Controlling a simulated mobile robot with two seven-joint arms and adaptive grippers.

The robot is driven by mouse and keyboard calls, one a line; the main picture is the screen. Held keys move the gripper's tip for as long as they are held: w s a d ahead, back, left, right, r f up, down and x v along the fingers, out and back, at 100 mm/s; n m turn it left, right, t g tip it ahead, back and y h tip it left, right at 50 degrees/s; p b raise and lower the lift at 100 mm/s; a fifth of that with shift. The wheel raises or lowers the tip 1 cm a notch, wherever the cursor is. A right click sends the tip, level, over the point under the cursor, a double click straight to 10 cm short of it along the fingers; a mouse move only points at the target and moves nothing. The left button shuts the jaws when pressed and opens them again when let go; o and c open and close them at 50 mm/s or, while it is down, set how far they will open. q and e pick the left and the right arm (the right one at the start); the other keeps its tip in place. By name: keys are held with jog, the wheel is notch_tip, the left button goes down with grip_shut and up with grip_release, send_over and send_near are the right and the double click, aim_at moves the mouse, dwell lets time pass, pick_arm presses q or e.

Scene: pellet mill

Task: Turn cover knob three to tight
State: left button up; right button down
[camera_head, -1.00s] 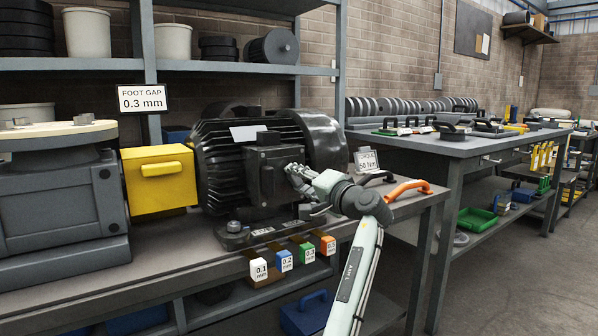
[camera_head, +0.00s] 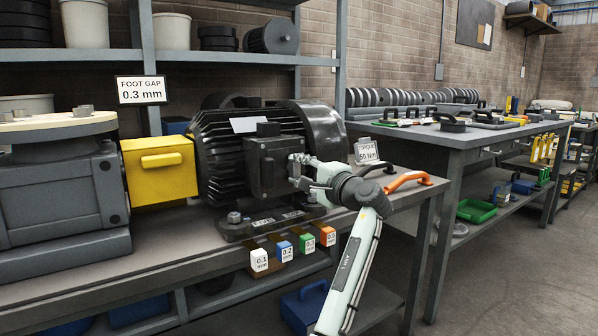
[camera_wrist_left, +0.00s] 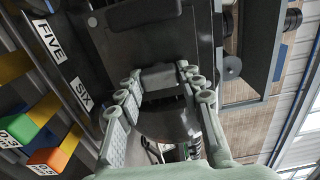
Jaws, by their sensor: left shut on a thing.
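A black finned motor (camera_head: 222,160) stands on the bench, with a dark box with a flat cover (camera_head: 262,168) on its near side. My left gripper (camera_head: 299,170) is at the right edge of this box, its fingers touching or very near the cover. In the left wrist view my left gripper (camera_wrist_left: 160,82) has its two fingers on either side of a grey block-like piece (camera_wrist_left: 160,76), which looks like a cover knob; it is shut on it. The number of this knob cannot be read, and its turn position cannot be told. My right gripper is in neither view.
A yellow box (camera_head: 160,168) stands left of the motor. Several coloured shim tabs (camera_head: 284,250) hang at the bench front. The bench front (camera_head: 180,260) is largely clear.

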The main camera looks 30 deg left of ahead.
pick_arm(q)
jog(key=o, duration=1.2)
jog(key=shift+c, duration=0.2)
jog(key=v, duration=1.2)
